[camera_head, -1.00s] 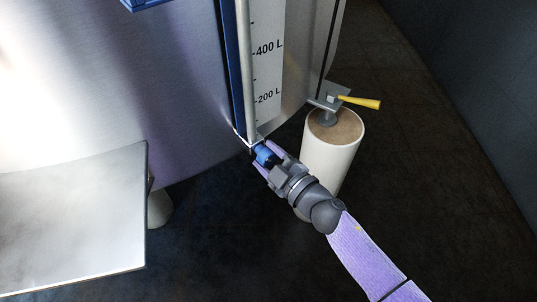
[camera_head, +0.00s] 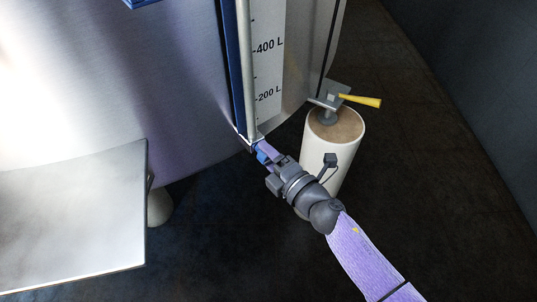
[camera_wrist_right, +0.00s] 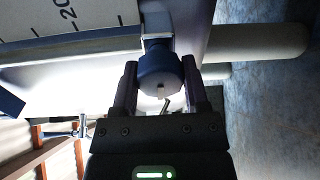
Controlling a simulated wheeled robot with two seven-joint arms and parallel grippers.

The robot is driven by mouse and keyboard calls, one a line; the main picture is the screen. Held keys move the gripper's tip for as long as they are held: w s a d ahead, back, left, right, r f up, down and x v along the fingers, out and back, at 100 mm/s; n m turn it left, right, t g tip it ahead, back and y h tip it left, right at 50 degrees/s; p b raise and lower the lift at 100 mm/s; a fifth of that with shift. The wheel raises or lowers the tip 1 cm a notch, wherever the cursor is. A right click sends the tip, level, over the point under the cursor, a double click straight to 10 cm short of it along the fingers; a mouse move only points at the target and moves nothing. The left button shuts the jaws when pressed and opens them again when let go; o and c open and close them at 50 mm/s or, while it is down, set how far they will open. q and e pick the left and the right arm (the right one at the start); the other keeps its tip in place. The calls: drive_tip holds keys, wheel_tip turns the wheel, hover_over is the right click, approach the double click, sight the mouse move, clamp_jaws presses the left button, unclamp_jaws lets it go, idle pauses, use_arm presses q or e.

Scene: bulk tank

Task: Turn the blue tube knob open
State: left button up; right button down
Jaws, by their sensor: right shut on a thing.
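The blue tube knob (camera_head: 262,157) sits at the foot of the level tube (camera_head: 247,70) on the tank's side. In the right wrist view the knob (camera_wrist_right: 159,72) is round and dark blue, between the two fingers. My right gripper (camera_head: 268,152) comes in from the lower right and is shut on the knob, partly hiding it in the head view; its fingers also show in the right wrist view (camera_wrist_right: 160,88). My left gripper is not in view.
A yellow-handled valve (camera_head: 360,101) stands over a cream cylinder (camera_head: 345,155) just right of my right wrist. A metal table-like plate (camera_head: 75,225) is at the left. The large steel tank (camera_head: 170,90) fills the back. Dark floor is clear at the right.

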drive_tip(key=shift+n, duration=0.6)
drive_tip(key=shift+c, duration=0.5)
unclamp_jaws()
